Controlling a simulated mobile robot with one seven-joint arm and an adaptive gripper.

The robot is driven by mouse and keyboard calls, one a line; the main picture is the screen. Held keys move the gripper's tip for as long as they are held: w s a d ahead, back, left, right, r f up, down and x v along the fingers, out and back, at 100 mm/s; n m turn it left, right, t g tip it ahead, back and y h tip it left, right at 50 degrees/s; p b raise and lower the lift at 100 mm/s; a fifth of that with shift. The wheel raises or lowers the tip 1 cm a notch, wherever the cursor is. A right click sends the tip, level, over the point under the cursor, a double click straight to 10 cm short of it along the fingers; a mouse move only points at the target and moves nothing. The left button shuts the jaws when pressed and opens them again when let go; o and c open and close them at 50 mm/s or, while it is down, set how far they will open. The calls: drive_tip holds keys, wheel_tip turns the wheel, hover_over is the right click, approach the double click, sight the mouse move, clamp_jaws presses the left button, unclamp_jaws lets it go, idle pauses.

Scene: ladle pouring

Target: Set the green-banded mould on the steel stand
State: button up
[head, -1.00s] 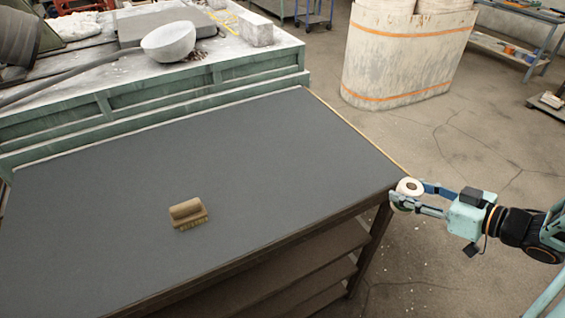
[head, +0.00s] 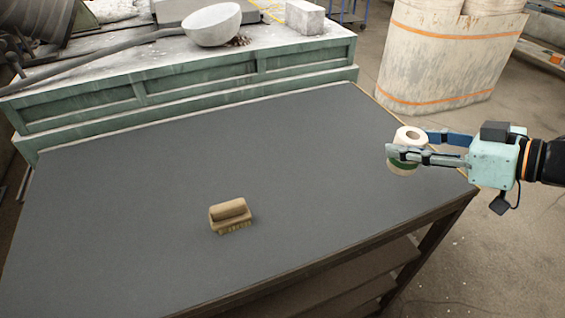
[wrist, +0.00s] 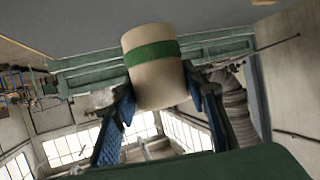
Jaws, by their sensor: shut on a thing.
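The mould (head: 411,134) is a pale cream cylinder with a hole in its top and a green band. In the wrist view the mould (wrist: 155,85) shows its green band across the upper part. My gripper (head: 403,151) is shut on its sides, one finger on each side, and holds it roughly upright. In the head view it appears over the right part of the grey table; its height above the top is hard to judge. I cannot make out a steel stand in either view.
A wooden brush (head: 231,216) lies on the otherwise clear grey table (head: 140,190). Behind it is a green-sided bench (head: 200,92) with a pale bowl (head: 212,24) and a grey block (head: 305,18). A large pale container with orange bands (head: 450,55) stands on the floor beyond.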

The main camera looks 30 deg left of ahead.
drive_tip(key=a+f+b, duration=0.1)
drive_tip(key=a+f, duration=0.2)
drive_tip(key=a, duration=0.1)
drive_tip(key=a+f+b, duration=0.1)
drive_tip(key=a+f, duration=0.2)
drive_tip(key=a, duration=0.2)
drive_tip(key=a+f+b, duration=0.1)
drive_tip(key=a+f, duration=0.2)
drive_tip(key=a, duration=0.1)
drive_tip(key=shift+w+a+f, duration=0.2)
drive_tip(key=shift+w, duration=0.15)
drive_tip(key=shift+a+f+b, duration=0.15)
drive_tip(key=shift+f+b, duration=0.2)
drive_tip(key=shift+f, duration=0.55)
drive_tip(key=shift+a+f+b, duration=0.15)
drive_tip(key=shift+f+b, duration=0.2)
drive_tip(key=shift+f, duration=0.5)
drive_tip(key=shift+f, duration=0.15)
drive_tip(key=o, duration=1.4)
drive_tip(key=shift+c, duration=0.2)
